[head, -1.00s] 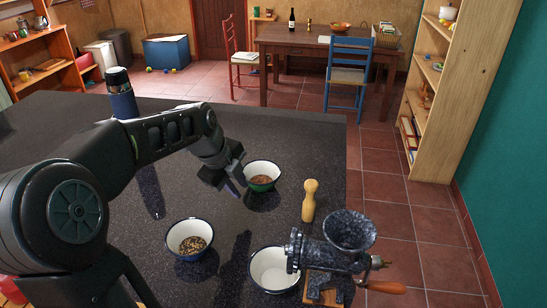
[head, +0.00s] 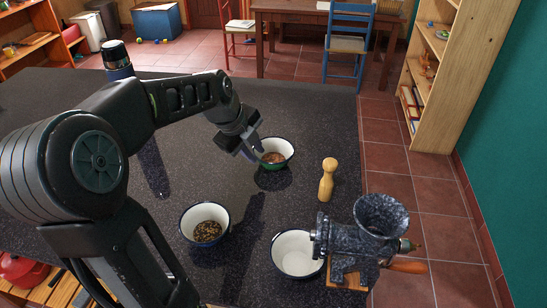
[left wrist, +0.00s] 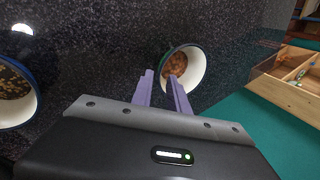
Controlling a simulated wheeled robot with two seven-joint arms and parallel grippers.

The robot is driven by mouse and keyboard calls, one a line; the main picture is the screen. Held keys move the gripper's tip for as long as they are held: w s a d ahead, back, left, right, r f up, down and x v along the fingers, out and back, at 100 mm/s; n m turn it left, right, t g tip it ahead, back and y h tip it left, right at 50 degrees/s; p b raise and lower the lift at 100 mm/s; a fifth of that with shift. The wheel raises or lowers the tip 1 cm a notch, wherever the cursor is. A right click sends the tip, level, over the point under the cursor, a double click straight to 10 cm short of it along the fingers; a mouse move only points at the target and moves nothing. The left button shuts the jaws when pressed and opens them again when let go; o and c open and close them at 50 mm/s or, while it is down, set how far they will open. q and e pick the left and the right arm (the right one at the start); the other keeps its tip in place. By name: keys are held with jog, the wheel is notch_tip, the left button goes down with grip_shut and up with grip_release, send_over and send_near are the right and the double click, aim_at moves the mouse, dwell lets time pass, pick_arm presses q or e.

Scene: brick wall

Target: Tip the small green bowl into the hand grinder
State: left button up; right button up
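The small green bowl (head: 270,163), with a white inside and reddish-brown contents, stands upright on the dark counter. It also shows in the left wrist view (left wrist: 198,72). My left gripper (head: 256,153) is at the bowl's left rim, its purple fingers (left wrist: 161,77) apart with nothing clearly gripped. The speckled dark hand grinder (head: 381,215), with an open round hopper and wooden handle, stands at the counter's near right edge. My right gripper is not in view.
A blue-rimmed bowl (head: 191,218) with dark grains stands at the near left. An empty white bowl (head: 297,250) is beside the grinder. A wooden pepper mill (head: 327,180) stands between the green bowl and the grinder. A blue flask (head: 117,62) stands at the far left.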

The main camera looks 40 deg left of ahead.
aim_at(260, 161)
pick_arm(q)
jog(key=shift+b+x, duration=1.1)
jog(key=shift+x, duration=1.8)
grip_shut()
jog(key=shift+r, duration=0.15)
jog(key=shift+r+p, duration=1.8)
jog(key=shift+r, duration=1.65)
jog(key=shift+f, duration=0.1)
